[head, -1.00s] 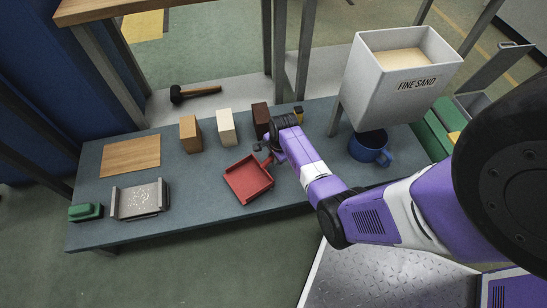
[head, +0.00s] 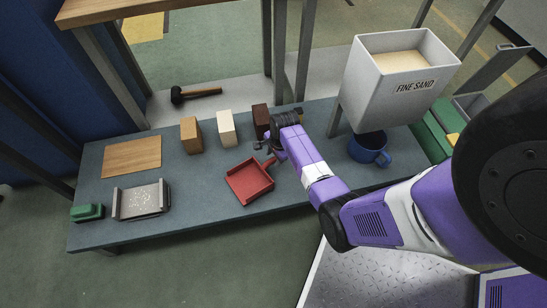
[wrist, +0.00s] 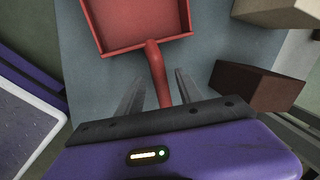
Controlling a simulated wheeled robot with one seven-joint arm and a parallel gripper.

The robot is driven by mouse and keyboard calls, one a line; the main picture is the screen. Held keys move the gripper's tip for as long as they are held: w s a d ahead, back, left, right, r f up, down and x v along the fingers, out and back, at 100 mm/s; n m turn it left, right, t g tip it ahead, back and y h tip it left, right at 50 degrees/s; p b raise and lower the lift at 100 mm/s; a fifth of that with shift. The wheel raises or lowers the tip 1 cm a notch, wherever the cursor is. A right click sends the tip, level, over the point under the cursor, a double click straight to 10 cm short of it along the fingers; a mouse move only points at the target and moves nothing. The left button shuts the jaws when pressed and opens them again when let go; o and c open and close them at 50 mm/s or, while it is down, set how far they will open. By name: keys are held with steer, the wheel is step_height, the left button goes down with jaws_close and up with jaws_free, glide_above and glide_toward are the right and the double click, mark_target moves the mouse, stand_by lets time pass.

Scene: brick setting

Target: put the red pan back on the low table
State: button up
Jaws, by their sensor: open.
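The red pan (head: 250,182) is a square, shallow scoop with a short handle. It appears to rest flat on the low blue-grey table (head: 210,180), near the front edge. My gripper (head: 264,148) is at the handle end of the pan. In the wrist view the pan (wrist: 135,22) is at the top, and its handle runs down between the two fingers of my gripper (wrist: 160,76). The fingers are open, with a gap on each side of the handle. The wrist view does not show clearly how high the fingers are above the handle.
Brown, cream and dark blocks (head: 226,128) stand behind the pan. A blue mug (head: 369,147) is at the right under the sand hopper (head: 400,80). A metal tray (head: 141,200), wooden board (head: 132,157) and green block (head: 87,212) are at the left.

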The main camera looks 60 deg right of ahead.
step_height(320, 180, up, 10)
steer(key=s+p, duration=0.2)
steer(key=p, duration=0.1)
steer(key=s+a+r+n+t+h, duration=0.1)
steer(key=s+a+r+n+t, duration=0.1)
steer(key=s+a+n, duration=0.3)
steer(key=s+a+r+n+t+h, duration=0.1)
steer(key=a+n+t, duration=0.1)
steer(key=a+n, duration=0.35)
steer(key=s+a+r+n+t, duration=0.2)
steer(key=s+a+n, duration=0.1)
steer(key=a, duration=0.5)
steer(key=s+a+r+n+t+y, duration=0.1)
steer(key=s+a+r+n+t, duration=0.1)
steer(key=r, duration=0.6)
steer(key=s+a+r+n+t+y, duration=0.1)
steer(key=s+a+r+n+t, duration=0.1)
steer(key=a+r+n, duration=0.3)
steer(key=s+a+r+n+t+y, duration=0.1)
steer(key=s+a+r+n+t, duration=0.2)
steer(key=r, duration=0.9)
steer(key=shift+s+a, duration=0.45)
steer(key=shift+a, duration=0.65)
steer(key=shift+r, duration=0.15)
step_height(320, 180, up, 14)
steer(key=p, duration=1.5)
steer(key=shift+r, duration=0.2)
